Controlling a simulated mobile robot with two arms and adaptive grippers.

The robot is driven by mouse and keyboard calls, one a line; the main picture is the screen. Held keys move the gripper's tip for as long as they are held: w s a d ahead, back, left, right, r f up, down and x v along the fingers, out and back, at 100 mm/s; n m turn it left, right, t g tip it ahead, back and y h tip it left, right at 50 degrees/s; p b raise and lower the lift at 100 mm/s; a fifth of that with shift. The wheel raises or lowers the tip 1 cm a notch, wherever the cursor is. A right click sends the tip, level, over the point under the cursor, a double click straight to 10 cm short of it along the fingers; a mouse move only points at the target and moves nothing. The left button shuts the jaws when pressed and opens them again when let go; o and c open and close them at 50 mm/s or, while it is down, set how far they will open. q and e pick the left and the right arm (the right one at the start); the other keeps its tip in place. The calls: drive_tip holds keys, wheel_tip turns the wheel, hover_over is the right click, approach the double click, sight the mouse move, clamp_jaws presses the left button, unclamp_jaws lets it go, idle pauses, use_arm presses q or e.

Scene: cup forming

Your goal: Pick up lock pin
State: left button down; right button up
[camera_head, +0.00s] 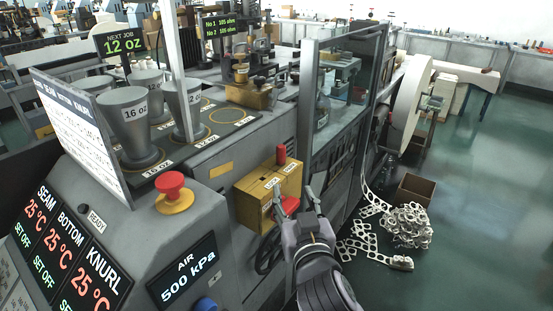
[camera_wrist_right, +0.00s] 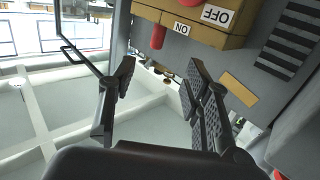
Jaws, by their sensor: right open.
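A yellow box (camera_head: 262,200) with small labels is fixed to the side of the grey machine. A red cylindrical pin (camera_head: 281,155) stands up from its top, and another red part (camera_head: 290,204) shows at its front. I cannot tell for certain which is the lock pin. My right gripper (camera_head: 300,212) is in front of the box, close to the front red part. In the right wrist view the picture is inverted: the box (camera_wrist_right: 190,24) is at the top and a red cylinder (camera_wrist_right: 158,36) projects below it. My right gripper (camera_wrist_right: 161,68) is open with nothing between its fingers. My left gripper is out of view.
A red emergency button (camera_head: 174,190) and an air pressure display (camera_head: 187,270) are on the panel at left. Grey cups (camera_head: 129,115) stand on the machine top. A glass guard (camera_head: 335,100) rises behind the box. Scrap strip (camera_head: 406,228) lies on the floor, right.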

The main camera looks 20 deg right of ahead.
sight(282, 152)
drive_tip(key=w+p, duration=0.1)
drive_tip(key=w, duration=0.3)
drive_tip(key=w+r+p, duration=0.1)
drive_tip(key=w, duration=0.3)
drive_tip(key=w+d+p, duration=0.1)
drive_tip(key=w, duration=0.3)
drive_tip(key=shift+d+r+p, duration=0.1)
drive_tip(key=shift+r+p, duration=0.1)
drive_tip(key=shift+p, duration=0.1)
drive_tip(key=w+p, duration=0.1)
drive_tip(key=w, duration=0.1)
drive_tip(key=w+d+p, duration=0.1)
drive_tip(key=w, duration=0.1)
drive_tip(key=shift+w+d+f, duration=0.1)
drive_tip(key=shift+w, duration=0.05)
drive_tip(key=shift+w+f, duration=0.15)
drive_tip(key=shift+w, duration=0.35)
drive_tip(key=shift+c, duration=0.5)
clamp_jaws()
